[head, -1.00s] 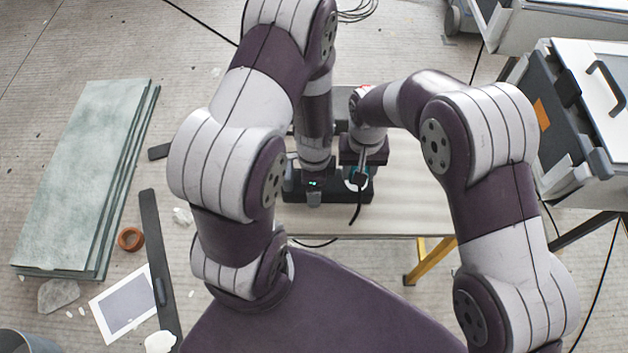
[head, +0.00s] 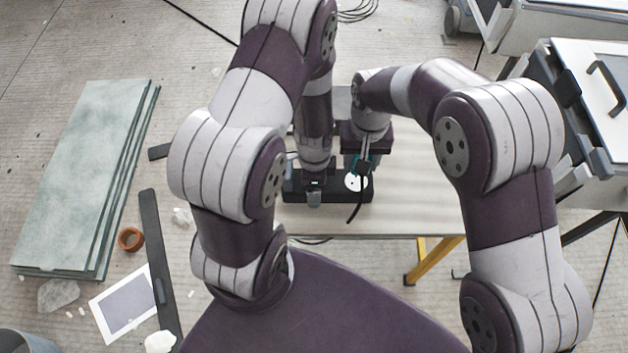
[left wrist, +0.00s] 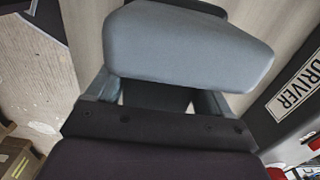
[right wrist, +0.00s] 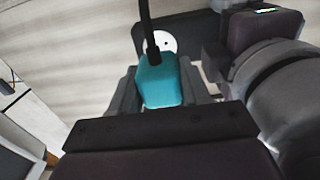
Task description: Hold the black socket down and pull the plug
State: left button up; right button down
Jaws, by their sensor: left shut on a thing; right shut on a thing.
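The black socket (head: 340,190) lies on the table with its round white face (head: 357,182) uncovered; in the right wrist view the white face (right wrist: 166,42) shows small dark holes. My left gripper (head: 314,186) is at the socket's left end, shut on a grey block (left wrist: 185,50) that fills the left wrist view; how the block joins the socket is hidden. My right gripper (head: 362,158) is shut on the teal plug (right wrist: 159,82), whose black cord (head: 355,208) hangs toward me. The plug is clear of the white face.
The pale table (head: 420,190) is bare to the right of the socket. Green-grey sheets (head: 85,170) are stacked on the floor at left, near a brown ring (head: 130,239). A light cabinet with a dark handle (head: 606,85) stands at right.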

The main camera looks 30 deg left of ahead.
jog(key=shift+r, duration=0.3)
jog(key=shift+r, duration=2.45)
pick_arm(q)
jog(key=o, duration=1.3)
jog(key=shift+o, duration=0.2)
notch_tip(320, 180, up, 12)
